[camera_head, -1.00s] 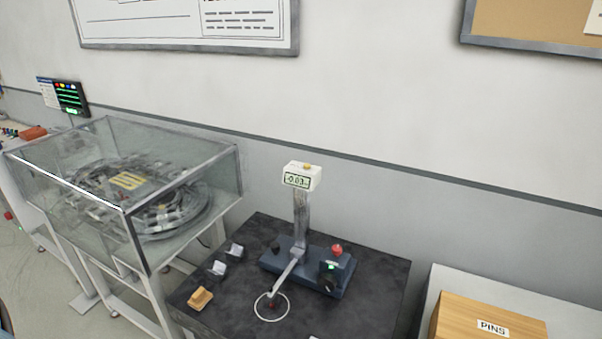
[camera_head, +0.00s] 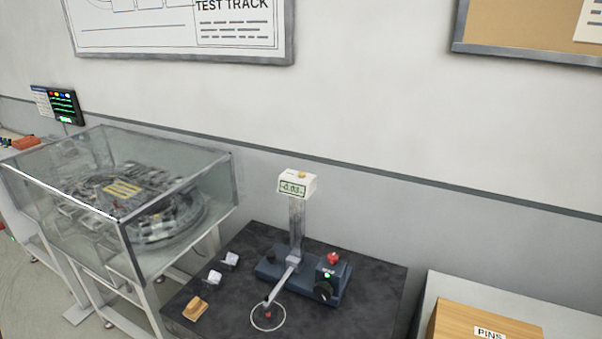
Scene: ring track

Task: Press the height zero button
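A height gauge (camera_head: 296,232) with a blue base stands on a black table (camera_head: 371,301). Its white display head (camera_head: 297,184) tops a grey column and reads about -0.03, too small to be sure. A small yellow button (camera_head: 301,175) sits on top of the head. A red knob (camera_head: 333,258) and a small green light (camera_head: 327,274) are on the right of the base. An arm slopes down from the column to a white circle (camera_head: 268,318) on the table. Neither of my grippers is in view.
A glass-walled case (camera_head: 182,219) with a ring track stands on the left. Two small grey-white blocks and a wooden block (camera_head: 195,308) lie on the black table's left side. A wooden PINS box (camera_head: 480,322) is at the lower right. A whiteboard (camera_head: 180,25) and a corkboard hang on the wall.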

